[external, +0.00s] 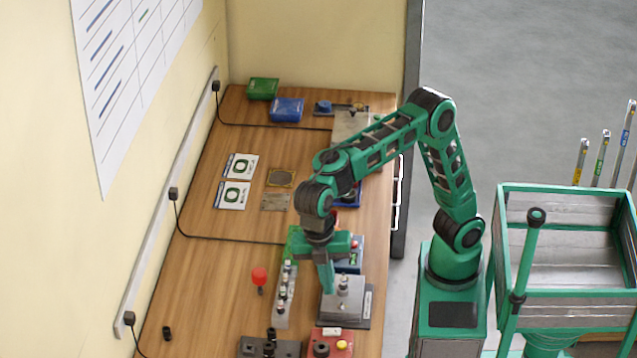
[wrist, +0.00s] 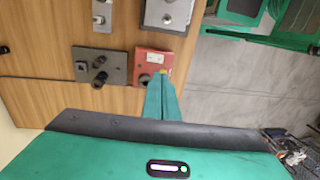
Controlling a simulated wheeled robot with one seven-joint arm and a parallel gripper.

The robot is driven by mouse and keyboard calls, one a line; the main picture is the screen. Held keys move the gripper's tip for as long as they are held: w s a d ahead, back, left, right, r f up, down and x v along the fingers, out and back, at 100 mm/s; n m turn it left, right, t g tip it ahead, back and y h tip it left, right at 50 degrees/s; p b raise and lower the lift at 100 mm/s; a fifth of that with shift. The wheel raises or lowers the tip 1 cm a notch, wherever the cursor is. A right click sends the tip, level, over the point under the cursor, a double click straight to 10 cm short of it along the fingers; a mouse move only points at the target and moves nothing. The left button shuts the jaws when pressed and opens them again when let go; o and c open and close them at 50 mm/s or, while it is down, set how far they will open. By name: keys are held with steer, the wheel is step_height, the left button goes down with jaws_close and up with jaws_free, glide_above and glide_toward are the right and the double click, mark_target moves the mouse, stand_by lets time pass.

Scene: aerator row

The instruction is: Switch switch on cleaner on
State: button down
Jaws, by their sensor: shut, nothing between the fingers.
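No label that I can read says which device is the cleaner. A red box (external: 343,336) with a white switch plate, a dark round knob and a yellow button stands at the front edge of the external view. It also shows in the wrist view (wrist: 146,58), its lower right corner behind my fingers. A grey box (external: 353,303) with a silver knob stands just behind it; it is at the top in the wrist view (wrist: 154,13). My gripper (external: 329,289) points down, shut and empty, and overlaps the grey box's left side in the external view. Contact cannot be told.
A dark block with black knobs (wrist: 112,63) stands left of the red box. A grey strip of switches (external: 280,309) and a red mushroom button (external: 260,276) lie left of my gripper. A blue box (external: 350,267) is behind. The left part of the wooden bench (external: 205,290) is mostly clear.

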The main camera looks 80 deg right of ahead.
mark_target(331, 331)
steer(key=shift+w+a, duration=0.15)
steer(key=shift+w, duration=0.05)
stand_by(0.3)
steer(key=shift+f, duration=0.1)
steer(key=f, duration=0.4)
steer(key=s+f, duration=0.1)
steer(key=f, duration=0.4)
steer(key=s+f, duration=0.1)
steer(key=f, duration=0.3)
steer(key=shift+f, duration=0.3)
steer(key=shift+s+f+t, duration=0.5)
steer(key=shift+s+t, duration=0.05)
steer(key=shift+t, duration=0.35)
steer(key=shift+f, duration=0.15)
steer(key=shift+w, duration=0.2)
steer(key=shift+w+r, duration=0.35)
steer(key=shift+w, duration=0.35)
